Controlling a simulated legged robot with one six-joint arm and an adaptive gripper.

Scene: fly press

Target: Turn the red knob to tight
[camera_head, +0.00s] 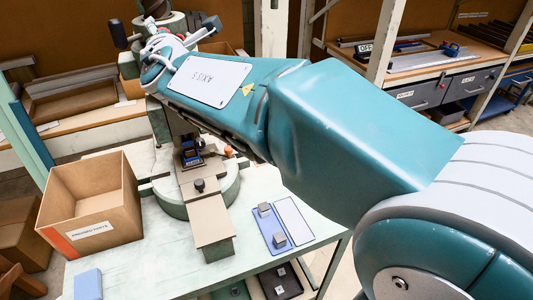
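A small orange-red knob (228,151) shows just under my teal arm, at the right side of the fly press (211,205). It is too small to tell its setting. My arm crosses from the lower right to the upper left and hides much of the press. My gripper (172,45) seems to be at the far end of the arm, near the press's upper part and well above the orange-red knob. Its fingers cannot be made out clearly, nor whether they touch anything.
A cardboard box (90,205) stands left of the press on the pale green table (150,262). A blue tray (271,232) with small grey blocks and a white-topped plate (294,220) lie at right. A blue block (88,285) lies at front left. A bench (420,75) stands behind.

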